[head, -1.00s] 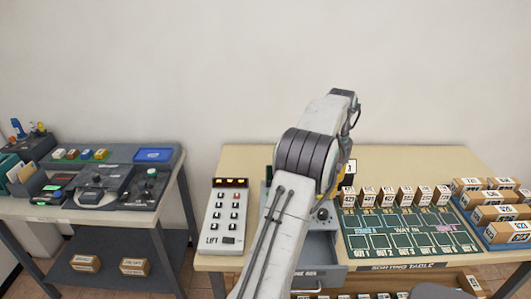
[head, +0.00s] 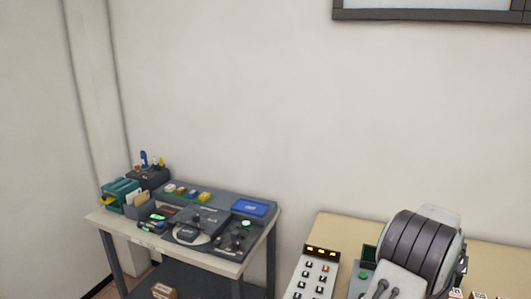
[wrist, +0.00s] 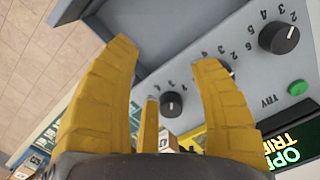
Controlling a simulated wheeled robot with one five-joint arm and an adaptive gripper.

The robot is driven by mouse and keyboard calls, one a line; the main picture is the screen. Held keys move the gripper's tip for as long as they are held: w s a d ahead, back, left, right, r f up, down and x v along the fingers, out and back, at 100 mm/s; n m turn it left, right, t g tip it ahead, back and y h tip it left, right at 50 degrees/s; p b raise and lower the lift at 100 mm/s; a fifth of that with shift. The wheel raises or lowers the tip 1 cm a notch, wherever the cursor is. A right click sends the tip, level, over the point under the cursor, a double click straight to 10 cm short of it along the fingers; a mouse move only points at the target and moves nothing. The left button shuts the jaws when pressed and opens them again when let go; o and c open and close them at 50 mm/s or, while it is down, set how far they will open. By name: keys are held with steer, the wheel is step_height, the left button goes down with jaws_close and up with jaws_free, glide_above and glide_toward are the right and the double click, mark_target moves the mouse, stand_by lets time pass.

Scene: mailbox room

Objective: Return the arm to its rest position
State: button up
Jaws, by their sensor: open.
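In the wrist view my gripper (wrist: 167,60) is open, with its yellow fingers spread and nothing held between them. Behind the fingers is a grey panel (wrist: 225,82) with numbered dials. One black knob (wrist: 171,104) shows in the gap between the fingers; I cannot tell how far it is from them. In the head view my arm (head: 420,255) shows at the lower right, and my gripper is hidden there.
The panel also has another black knob (wrist: 279,38), a green TRY button (wrist: 298,88) and a partly cut-off display (wrist: 290,150). In the head view a LIFT keypad (head: 313,275) stands on the beige table (head: 340,228) beside my arm. A grey side table (head: 185,250) with devices stands left.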

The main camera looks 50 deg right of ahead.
steer(key=w+a+r+n, duration=0.4)
steer(key=w+a, duration=0.7)
steer(key=a, duration=0.3)
steer(key=w+a+r+n+t, duration=0.1)
steer(key=w+a+r+n, duration=0.1)
steer(key=a, duration=0.8)
steer(key=w+a+r+n+t, duration=0.1)
steer(key=w+a+r+n, duration=0.2)
steer(key=a+n, duration=0.4)
steer(key=w+a+r+n+t, duration=0.2)
steer(key=a+n, duration=0.3)
steer(key=a, duration=0.8)
steer(key=shift+w+a+r+h, duration=0.25)
steer(key=shift+w+r+h, duration=0.15)
steer(key=shift+w+r, duration=0.4)
